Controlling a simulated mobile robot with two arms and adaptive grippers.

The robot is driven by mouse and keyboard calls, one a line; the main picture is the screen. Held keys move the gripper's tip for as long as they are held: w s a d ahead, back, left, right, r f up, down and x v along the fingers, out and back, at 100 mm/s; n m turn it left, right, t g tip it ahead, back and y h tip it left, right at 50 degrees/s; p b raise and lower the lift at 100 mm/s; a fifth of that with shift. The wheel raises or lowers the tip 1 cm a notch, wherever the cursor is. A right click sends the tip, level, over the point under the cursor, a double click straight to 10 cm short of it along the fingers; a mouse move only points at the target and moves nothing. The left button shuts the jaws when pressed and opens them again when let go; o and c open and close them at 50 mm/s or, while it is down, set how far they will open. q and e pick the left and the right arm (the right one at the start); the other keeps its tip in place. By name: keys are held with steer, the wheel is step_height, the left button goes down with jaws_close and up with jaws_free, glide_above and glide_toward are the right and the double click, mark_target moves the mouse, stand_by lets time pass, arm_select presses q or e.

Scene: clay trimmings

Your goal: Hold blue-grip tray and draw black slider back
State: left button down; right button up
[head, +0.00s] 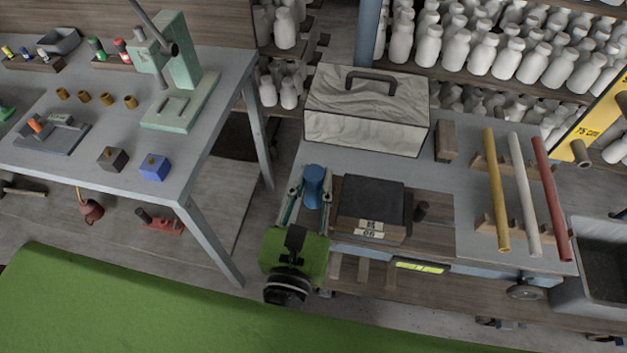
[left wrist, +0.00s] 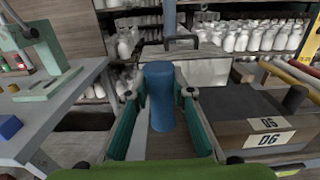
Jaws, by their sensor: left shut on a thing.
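The blue grip (head: 314,188) stands upright at the left end of the wooden tray (head: 436,236) on the grey cart. My left gripper (head: 313,192) is shut on the blue grip, with one teal finger on each side. In the left wrist view the blue grip (left wrist: 161,98) rises between the two fingers of the left gripper (left wrist: 160,96). A small black knob (head: 421,211) stands just right of that block; I cannot tell which is the slider. My right gripper is out of view.
A marbled box with a black handle (head: 366,118) stands behind the tray. Yellow, white and red rods (head: 516,195) lie on wooden rests at the right. A grey workbench (head: 75,130) with a green press stands at the left. Shelves of white bottles (head: 490,50) are behind.

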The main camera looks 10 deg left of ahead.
arm_select(q)
steer(key=shift+w+a+f, duration=0.15)
steer(key=shift+w+f, duration=0.5)
steer(key=shift+w, duration=0.15)
steer(key=shift+w+a+f, duration=0.15)
steer(key=shift+w+f, duration=0.5)
steer(key=shift+w, duration=0.15)
steer(key=shift+w+a+f+b, duration=0.2)
steer(key=shift+w+f+b, duration=0.35)
steer(key=shift+w+f, duration=0.4)
steer(key=shift+w+a+f+b, duration=0.2)
steer(key=shift+w+f+b, duration=0.2)
steer(key=shift+w+f, duration=0.6)
steer(key=shift+w+a+f+b, duration=0.15)
steer(key=shift+w+f+b, duration=0.25)
steer(key=shift+w+f, duration=0.5)
steer(key=shift+w+r, duration=0.1)
steer(key=shift+r, duration=0.1)
steer(key=shift+w+f, duration=0.1)
steer(key=shift+f, duration=0.05)
steer(key=shift+w+a+f+b, duration=0.1)
steer(key=shift+w+f+b, duration=0.35)
steer(key=shift+w+f, duration=0.15)
steer(key=shift+s+f, duration=0.1)
steer(key=shift+f, duration=0.2)
